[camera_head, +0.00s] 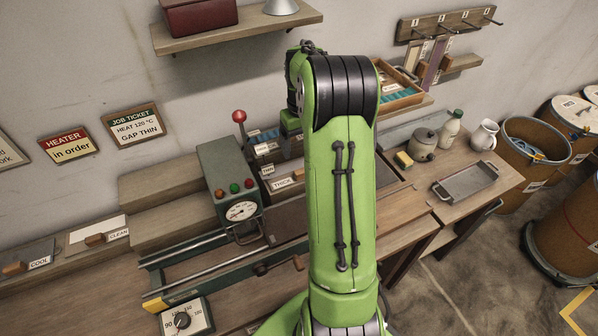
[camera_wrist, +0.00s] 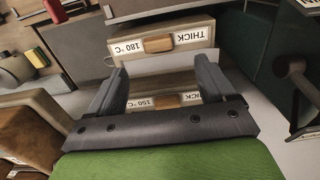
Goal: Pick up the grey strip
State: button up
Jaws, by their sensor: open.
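I cannot make out a grey strip with certainty in either view. A muted purple-grey strip (camera_head: 434,62) hangs from the peg rack at the upper right of the head view, beside a paler one. My gripper (camera_wrist: 161,72) is open in the wrist view, with its two dark fingers apart and nothing held between them. Beyond the fingers is a plate labelled THICK 180 °C (camera_wrist: 195,38) with a wooden handle (camera_wrist: 158,44). A THICK 150 °C label (camera_wrist: 190,97) shows between the fingers, partly hidden by the gripper. In the head view my arm hides the gripper.
A grey machine box with a gauge (camera_head: 240,211) and a red-knobbed lever (camera_head: 239,117) stands left of my arm. A wooden tray (camera_head: 402,103) lies behind the arm. A metal tray (camera_head: 466,184), teapot (camera_head: 423,144) and jug (camera_head: 483,135) stand on the right bench, with drums beyond.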

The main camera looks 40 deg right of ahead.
aim_at(302, 169)
jog(key=f, duration=0.7)
jog(key=d+f, duration=0.1)
jog(key=f, duration=0.3)
jog(key=shift+w, duration=0.4)
jog(key=shift+s+a, duration=0.1)
jog(key=shift+a, duration=0.05)
jog(key=shift+c, duration=1)
jog(key=c, duration=0.9)
